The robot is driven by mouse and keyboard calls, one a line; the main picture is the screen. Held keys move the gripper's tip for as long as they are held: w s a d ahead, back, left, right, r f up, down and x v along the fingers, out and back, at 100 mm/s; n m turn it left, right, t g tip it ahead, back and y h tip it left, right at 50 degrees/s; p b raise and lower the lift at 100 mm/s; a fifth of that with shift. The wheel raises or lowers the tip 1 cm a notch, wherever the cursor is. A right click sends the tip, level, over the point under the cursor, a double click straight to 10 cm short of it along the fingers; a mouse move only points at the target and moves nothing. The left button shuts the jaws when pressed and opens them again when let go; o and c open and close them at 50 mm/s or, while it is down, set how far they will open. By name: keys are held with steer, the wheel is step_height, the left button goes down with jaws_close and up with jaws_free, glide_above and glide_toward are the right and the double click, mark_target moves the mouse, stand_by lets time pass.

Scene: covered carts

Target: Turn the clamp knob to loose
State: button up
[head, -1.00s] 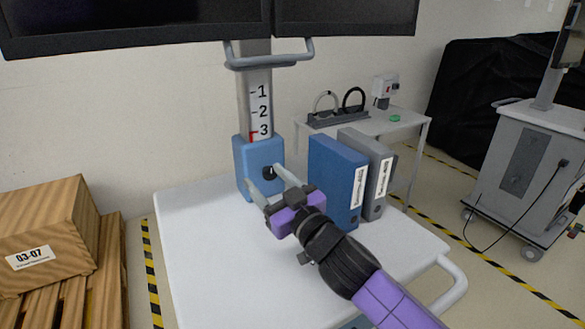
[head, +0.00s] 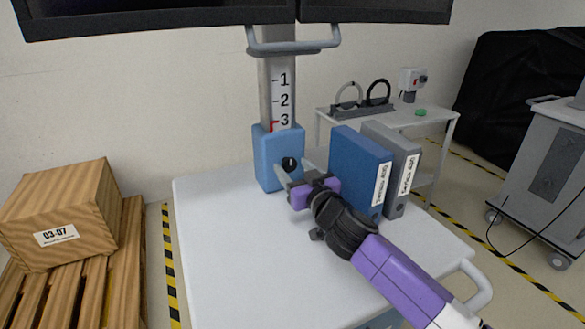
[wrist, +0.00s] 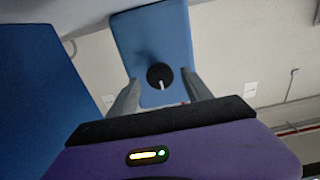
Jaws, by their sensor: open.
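The clamp knob (head: 289,163) is a small black round knob on the front of the blue clamp block (head: 266,150) at the foot of the cart's column. In the wrist view the knob (wrist: 160,76) shows a white pointer line running downward, slightly to the right. My gripper (head: 294,170) is open, its two grey fingers reaching toward the block. In the wrist view the fingers (wrist: 160,95) lie left and right of the knob with a gap on each side. I cannot tell whether the fingertips reach as far as the knob.
A blue binder (head: 357,165) and a grey binder (head: 405,160) stand just right of my gripper. The white cart top (head: 235,240) is clear at left and front. The column has a numbered scale (head: 281,100) with a red mark near 3. Monitors hang above.

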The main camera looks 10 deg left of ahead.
steer(key=shift+w+a, duration=0.35)
steer(key=shift+w, duration=0.05)
jaws_close()
